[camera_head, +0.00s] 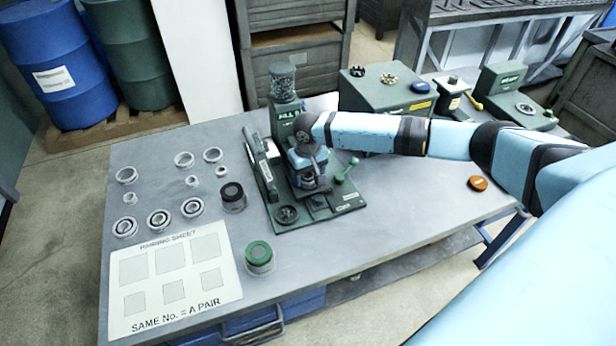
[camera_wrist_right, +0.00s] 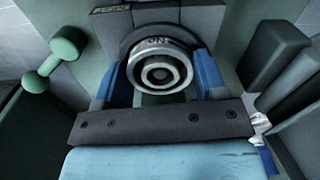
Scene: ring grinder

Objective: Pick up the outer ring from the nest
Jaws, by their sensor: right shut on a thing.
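My right gripper (camera_head: 309,172) is over the green ring grinder machine (camera_head: 352,197), pointing down. In the right wrist view its two blue fingers (camera_wrist_right: 162,68) stand on either side of the pale metal outer ring (camera_wrist_right: 153,43) and are shut on it. The ring has dark lettering on its upper rim, and smaller concentric circles show inside it. A dark round seat, seemingly the nest (camera_wrist_right: 168,29), shows around the ring's upper edge. I cannot tell whether the ring is clear of it. In the head view the gripper hides the ring. My left gripper is not in view.
Several loose rings (camera_head: 184,159) lie at the table's left, behind the pairing sheet (camera_head: 226,276). A green-knobbed lever (camera_head: 346,171) is close right of the gripper. Free table (camera_head: 400,219) lies to the right.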

